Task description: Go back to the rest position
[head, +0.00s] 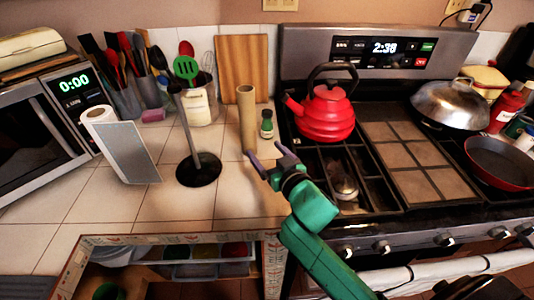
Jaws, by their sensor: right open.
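My right gripper (266,160) is at the end of a green arm that reaches in from the lower right. Its two fingers are apart with nothing between them. It is above the tiled counter, close in front of a tall tan cardboard tube (247,118). I cannot tell whether a finger touches the tube. A small green bottle (267,124) stands just behind the gripper. My left gripper is not in the head view.
The stove holds a red kettle (327,113), a domed lid (449,103) and a red pan (498,160). An open drawer (180,238) is below the counter. The left front counter is clear.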

